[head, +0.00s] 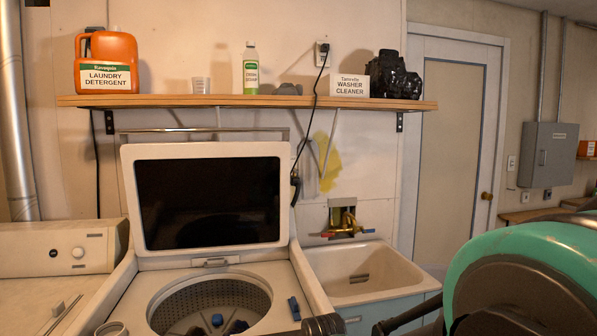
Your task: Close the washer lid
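The washer lid (207,200) stands raised and upright at the back of the top-loading washer (256,283). It has a white frame around a dark panel, with a small latch at its lower edge. The round drum opening (211,302) is uncovered and shows dark and blue items inside. My teal and black arm fills the lower right. Dark parts that look like my gripper (352,326) show at the bottom edge, in front of the washer's right front side and apart from the lid. They are mostly cut off, so their opening cannot be told.
A wooden shelf (240,102) above the lid holds an orange detergent jug (106,62), a bottle (250,68) and other items. A utility sink (362,273) stands right of the washer. Another appliance (50,263) stands left. A blue object (294,308) lies on the washer's right rim.

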